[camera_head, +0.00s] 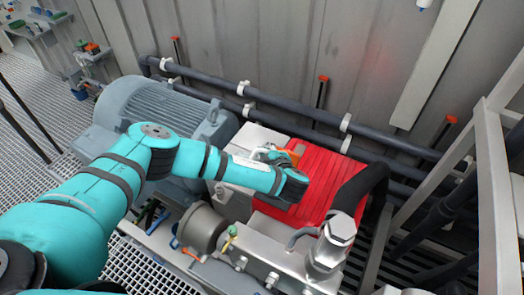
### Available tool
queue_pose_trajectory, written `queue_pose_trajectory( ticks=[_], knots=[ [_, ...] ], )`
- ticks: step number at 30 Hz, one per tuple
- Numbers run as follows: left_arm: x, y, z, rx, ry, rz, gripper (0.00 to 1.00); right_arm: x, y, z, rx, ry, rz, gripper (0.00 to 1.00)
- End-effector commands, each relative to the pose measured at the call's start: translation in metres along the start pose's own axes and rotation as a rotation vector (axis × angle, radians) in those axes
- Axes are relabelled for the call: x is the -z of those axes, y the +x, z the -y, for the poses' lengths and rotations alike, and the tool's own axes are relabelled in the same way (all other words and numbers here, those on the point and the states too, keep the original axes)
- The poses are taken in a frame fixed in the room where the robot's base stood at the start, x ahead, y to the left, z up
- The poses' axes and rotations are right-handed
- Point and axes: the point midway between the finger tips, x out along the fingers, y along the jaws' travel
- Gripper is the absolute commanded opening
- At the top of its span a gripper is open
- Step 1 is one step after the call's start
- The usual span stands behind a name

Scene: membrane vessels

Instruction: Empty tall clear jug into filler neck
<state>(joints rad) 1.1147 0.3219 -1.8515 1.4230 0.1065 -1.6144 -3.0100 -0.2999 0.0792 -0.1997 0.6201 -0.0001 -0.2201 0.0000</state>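My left arm comes in from the left, teal with black bands, and reaches over the machine. I cannot make out a tall clear jug. A bright metal fitting (338,232) with a capped top and a thick black hose stands at the lower right of the red block; I cannot tell whether it is the filler neck. My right gripper is not in view.
A grey ribbed motor (155,105) stands behind my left arm. Dark pipes (285,110) with red-topped rods run along the corrugated wall. A pale metal frame (492,190) stands at the right. Shelves with small items (92,48) are at the upper left, above grated flooring.

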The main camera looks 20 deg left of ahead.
Motion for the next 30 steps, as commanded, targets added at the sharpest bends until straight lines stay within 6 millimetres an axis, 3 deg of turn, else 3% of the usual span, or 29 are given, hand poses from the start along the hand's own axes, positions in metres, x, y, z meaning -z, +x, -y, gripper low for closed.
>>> queue_pose_trajectory(
  ticks=[30],
  knots=[
    [-0.0045, -0.0014, -0.0052, -0.003, 0.04, -0.025, 0.0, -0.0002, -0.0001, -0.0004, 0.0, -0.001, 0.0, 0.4]
  ],
)
